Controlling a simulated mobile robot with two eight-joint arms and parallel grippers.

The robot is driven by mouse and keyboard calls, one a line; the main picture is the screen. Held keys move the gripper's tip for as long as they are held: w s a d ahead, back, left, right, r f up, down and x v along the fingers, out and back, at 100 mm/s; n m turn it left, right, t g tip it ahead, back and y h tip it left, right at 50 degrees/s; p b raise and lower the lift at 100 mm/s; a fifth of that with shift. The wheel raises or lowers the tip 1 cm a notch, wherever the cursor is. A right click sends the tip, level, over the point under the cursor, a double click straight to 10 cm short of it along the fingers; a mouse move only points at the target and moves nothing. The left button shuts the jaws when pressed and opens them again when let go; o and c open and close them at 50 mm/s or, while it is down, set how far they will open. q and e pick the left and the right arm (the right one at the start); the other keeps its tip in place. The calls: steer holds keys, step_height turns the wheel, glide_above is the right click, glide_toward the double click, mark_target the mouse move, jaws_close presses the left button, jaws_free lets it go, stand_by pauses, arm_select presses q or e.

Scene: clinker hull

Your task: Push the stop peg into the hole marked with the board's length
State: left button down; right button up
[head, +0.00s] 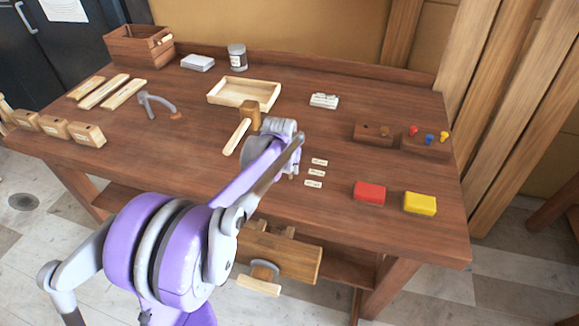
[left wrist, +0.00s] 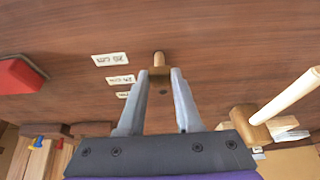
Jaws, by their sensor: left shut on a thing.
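The stop peg (left wrist: 159,58) is a short light wooden pin with a darker brown part, seen in the left wrist view. My left gripper (left wrist: 160,73) is shut on it, low over the bench. In the head view the gripper (head: 291,174) is left of the label column, and my arm largely hides the peg. Three white length labels (head: 316,172) lie in a column; they also show in the left wrist view (left wrist: 110,59). Their figures are too small to read surely. A dark hole (left wrist: 162,92) shows between the fingers. Whether the peg tip touches a hole cannot be told.
A mallet (head: 249,118) lies behind my gripper. A red block (head: 369,193) and a yellow block (head: 420,203) sit front right.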

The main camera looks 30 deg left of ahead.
arm_select(q)
steer(key=shift+f, duration=0.35)
arm_select(e)
steer(key=shift+s+f, duration=0.15)
steer(key=shift+f, duration=0.15)
arm_select(q)
steer(key=c, duration=0.5)
jaws_free()
steer(key=shift+r, duration=0.1)
arm_select(e)
steer(key=shift+r, duration=0.1)
arm_select(q)
step_height(320, 180, up, 8)
steer(key=p, duration=0.3)
steer(key=shift+w+r, duration=0.1)
arm_select(e)
steer(key=w+r, duration=0.3)
steer(key=r, duration=0.2)
steer(key=shift+t, duration=0.3)
steer(key=shift+r, duration=0.1)
steer(key=shift+s, duration=0.1)
